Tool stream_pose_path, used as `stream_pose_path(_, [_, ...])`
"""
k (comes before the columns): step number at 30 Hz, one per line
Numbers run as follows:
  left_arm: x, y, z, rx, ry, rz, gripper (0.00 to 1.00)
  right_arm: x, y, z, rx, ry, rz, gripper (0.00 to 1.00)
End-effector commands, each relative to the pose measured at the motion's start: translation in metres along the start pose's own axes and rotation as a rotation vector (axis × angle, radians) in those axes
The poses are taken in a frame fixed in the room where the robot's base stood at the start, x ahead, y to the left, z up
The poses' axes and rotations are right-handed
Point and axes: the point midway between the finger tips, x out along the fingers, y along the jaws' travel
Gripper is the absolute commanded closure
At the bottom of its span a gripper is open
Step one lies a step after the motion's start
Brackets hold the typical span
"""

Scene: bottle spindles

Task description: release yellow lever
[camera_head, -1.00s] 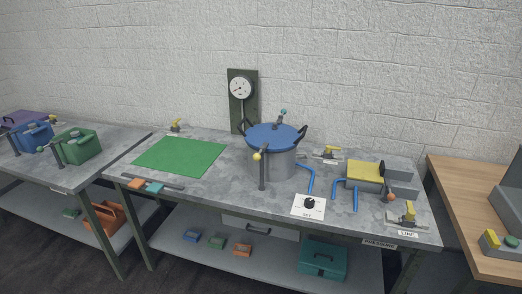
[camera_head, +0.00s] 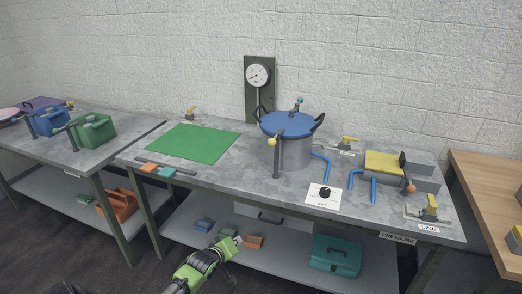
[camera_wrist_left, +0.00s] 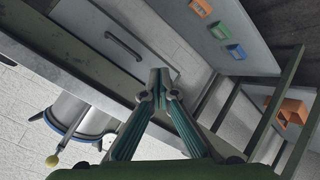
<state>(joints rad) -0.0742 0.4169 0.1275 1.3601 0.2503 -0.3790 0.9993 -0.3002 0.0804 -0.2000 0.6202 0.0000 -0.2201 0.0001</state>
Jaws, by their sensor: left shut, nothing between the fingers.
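Several yellow levers show in the head view: one at the table's back left (camera_head: 190,113), one behind the pot's right side (camera_head: 348,141), and one at the front right by the LINE label (camera_head: 431,202). I cannot tell which is meant. A rod with a yellow ball (camera_head: 271,142) stands in front of the blue-lidded pot (camera_head: 290,151); this ball also shows in the left wrist view (camera_wrist_left: 52,160). My left gripper (camera_head: 236,241) is shut and empty, in front of the table and below its top, apart from every lever. My right gripper is out of view.
The table's front edge (camera_head: 230,188) lies between my left gripper and the tabletop. A drawer handle (camera_wrist_left: 123,46) and small coloured boxes on the lower shelf show in the wrist view. A green mat (camera_head: 193,143) and a dial card (camera_head: 323,196) lie on top.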

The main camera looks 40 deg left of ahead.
Motion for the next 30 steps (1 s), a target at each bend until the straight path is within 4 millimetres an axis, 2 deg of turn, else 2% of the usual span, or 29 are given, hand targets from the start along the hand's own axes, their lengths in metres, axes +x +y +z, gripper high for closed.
stream_pose_path(1, [-0.001, 0.029, -0.038, -0.074, 0.053, 0.059, 1.0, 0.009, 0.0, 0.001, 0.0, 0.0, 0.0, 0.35])
stream_pose_path(3, [-0.012, 0.067, -0.085, -0.182, 0.108, 0.139, 1.0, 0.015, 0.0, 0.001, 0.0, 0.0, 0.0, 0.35])
stream_pose_path(6, [-0.035, 0.117, -0.142, -0.32, 0.164, 0.255, 1.0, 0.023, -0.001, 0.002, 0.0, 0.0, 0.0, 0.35])
stream_pose_path(9, [-0.062, 0.157, -0.185, -0.427, 0.195, 0.358, 1.0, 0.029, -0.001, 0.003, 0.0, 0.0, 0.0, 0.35])
stream_pose_path(12, [-0.086, 0.186, -0.213, -0.503, 0.209, 0.437, 1.0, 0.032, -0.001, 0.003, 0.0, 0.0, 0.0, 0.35])
stream_pose_path(15, [-0.102, 0.202, -0.228, -0.547, 0.213, 0.484, 1.0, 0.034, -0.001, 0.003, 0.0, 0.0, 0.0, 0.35])
stream_pose_path(18, [-0.109, 0.209, -0.234, -0.568, 0.212, 0.505, 1.0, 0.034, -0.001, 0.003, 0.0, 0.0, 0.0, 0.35])
stream_pose_path(30, [-0.108, 0.212, -0.237, -0.57, 0.213, 0.507, 1.0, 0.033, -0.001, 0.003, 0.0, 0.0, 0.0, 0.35])
